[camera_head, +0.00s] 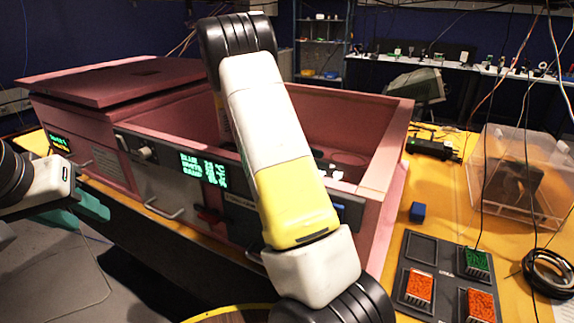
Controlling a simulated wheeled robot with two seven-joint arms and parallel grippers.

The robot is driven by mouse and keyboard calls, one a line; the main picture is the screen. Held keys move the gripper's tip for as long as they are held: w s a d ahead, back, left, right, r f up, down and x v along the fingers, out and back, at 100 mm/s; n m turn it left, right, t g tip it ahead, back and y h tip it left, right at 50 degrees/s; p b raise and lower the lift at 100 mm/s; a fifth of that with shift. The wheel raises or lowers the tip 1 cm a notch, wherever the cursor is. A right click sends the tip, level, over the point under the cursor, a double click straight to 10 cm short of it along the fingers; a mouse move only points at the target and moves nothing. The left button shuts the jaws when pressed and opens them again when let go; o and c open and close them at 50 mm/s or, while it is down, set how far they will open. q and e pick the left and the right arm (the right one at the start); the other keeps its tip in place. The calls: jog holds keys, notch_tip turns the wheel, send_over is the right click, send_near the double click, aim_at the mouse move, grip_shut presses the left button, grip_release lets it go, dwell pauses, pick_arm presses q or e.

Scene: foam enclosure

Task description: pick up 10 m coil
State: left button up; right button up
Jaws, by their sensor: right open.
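A black coil of cable (548,272) lies on the yellow table at the far right, next to the clear box. No length label on it can be read. A yellow ring-shaped edge (232,309) shows at the bottom, partly cut off; I cannot tell whether it is a coil. My left gripper (88,208) has teal fingers and is at the left, in front of the enclosure and far from the black coil. Its jaw opening is unclear. My right arm crosses the middle of the view, and its far part goes down behind itself toward the enclosure. Its gripper is hidden.
The pink foam enclosure (383,160) fills the centre, with its lid (110,82) at the left.

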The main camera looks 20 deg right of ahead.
aim_at(338, 172)
jog(key=shift+w+f, duration=0.15)
jog(key=shift+f, duration=0.15)
jog(key=shift+d+f+g, duration=0.1)
jog(key=shift+d+g, duration=0.1)
jog(key=shift+g, duration=0.1)
jog(key=x, duration=0.7)
jog(key=shift+s+f, duration=0.25)
jog(key=shift+s, duration=0.05)
jog(key=shift+a, duration=0.1)
grip_shut()
